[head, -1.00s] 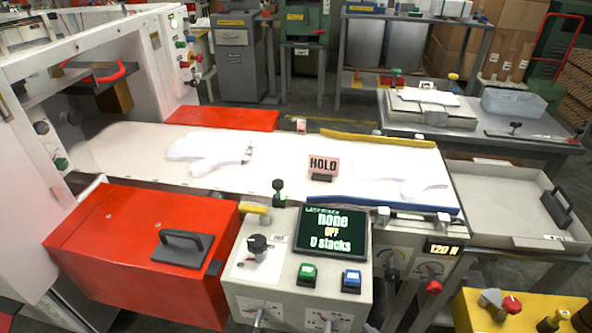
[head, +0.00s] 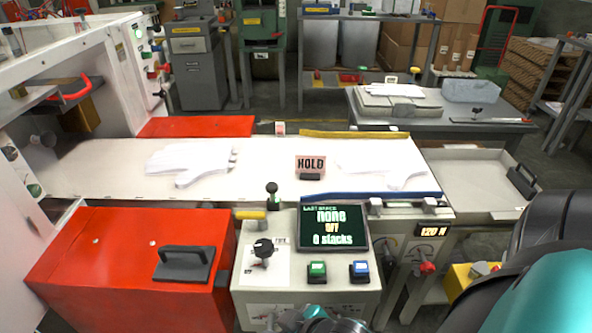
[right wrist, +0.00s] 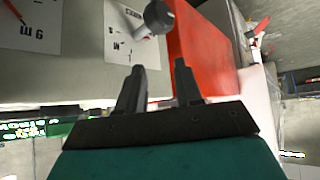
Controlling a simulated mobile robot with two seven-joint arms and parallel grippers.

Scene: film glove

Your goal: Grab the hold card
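The hold card (head: 310,163) is a small pinkish card reading HOLD, upright in a dark base on the white table (head: 270,178). It stands between two stacks of white glove shapes, the left stack (head: 192,160) and the right stack (head: 385,170). My right gripper (right wrist: 155,72) shows in the right wrist view with its two dark fingers apart and nothing between them. It is close to the control panel's face and a dark knob (right wrist: 158,16), well away from the card. My left gripper is not seen in either view.
The control console with a dark display (head: 333,228) and green and blue buttons stands in front of the card. A red box (head: 125,265) with a black handle is at the front left. A yellow bar (head: 355,134) and blue bar (head: 372,196) border the table's right part.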

